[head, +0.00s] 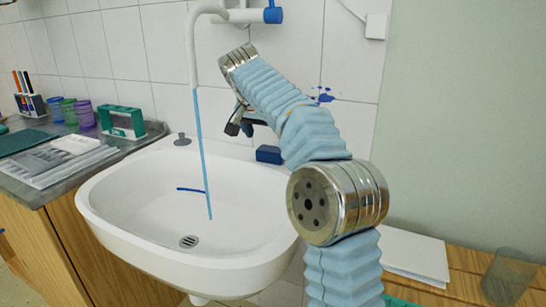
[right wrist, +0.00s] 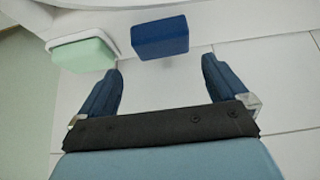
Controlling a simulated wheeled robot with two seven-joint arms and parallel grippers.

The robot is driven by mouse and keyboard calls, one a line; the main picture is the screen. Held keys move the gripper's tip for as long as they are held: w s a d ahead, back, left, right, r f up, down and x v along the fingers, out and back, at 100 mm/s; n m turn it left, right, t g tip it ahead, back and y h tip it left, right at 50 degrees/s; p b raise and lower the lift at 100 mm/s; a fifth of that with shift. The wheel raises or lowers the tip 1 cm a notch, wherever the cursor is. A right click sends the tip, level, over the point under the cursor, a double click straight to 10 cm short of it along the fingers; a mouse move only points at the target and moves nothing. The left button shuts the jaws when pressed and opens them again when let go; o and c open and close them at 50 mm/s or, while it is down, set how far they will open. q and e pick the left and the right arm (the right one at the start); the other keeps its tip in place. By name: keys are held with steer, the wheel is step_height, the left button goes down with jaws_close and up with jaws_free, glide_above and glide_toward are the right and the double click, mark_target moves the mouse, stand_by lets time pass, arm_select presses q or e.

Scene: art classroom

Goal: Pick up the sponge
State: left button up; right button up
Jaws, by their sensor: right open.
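A dark blue block (head: 269,154), which looks like the sponge, lies on the back right rim of the white sink. In the right wrist view the blue block (right wrist: 160,37) is ahead of my right gripper (right wrist: 162,68), roughly centred between its two fingers and beyond their tips. The fingers are wide apart and nothing is between them. In the head view my right gripper (head: 240,124) is above the back of the sink, partly hidden by its own arm. My left gripper is not in view.
In the right wrist view a pale green block (right wrist: 83,54) sits in a white dish left of the blue block. A faucet (head: 193,45) with a running water stream stands left of my right arm. The sink (head: 130,205) is below. A clear cup (head: 508,278) stands at lower right.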

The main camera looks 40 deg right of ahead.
mark_target(272, 148)
steer(key=x, duration=0.7)
steer(key=shift+w+f, duration=0.2)
steer(key=shift+f, duration=0.2)
steer(key=c, duration=0.8)
steer(key=shift+o, duration=0.2)
steer(key=shift+r, duration=0.1)
steer(key=shift+r, duration=0.3)
step_height(272, 148, up, 3)
steer(key=shift+f+p, duration=0.1)
steer(key=shift+p, duration=0.3)
steer(key=s+a+r+b, duration=0.1)
steer(key=s+a+r, duration=0.7)
steer(key=a, duration=0.3)
steer(key=shift+s+r+b, duration=0.35)
steer(key=shift+s+r, duration=0.05)
steer(key=shift+r, duration=0.35)
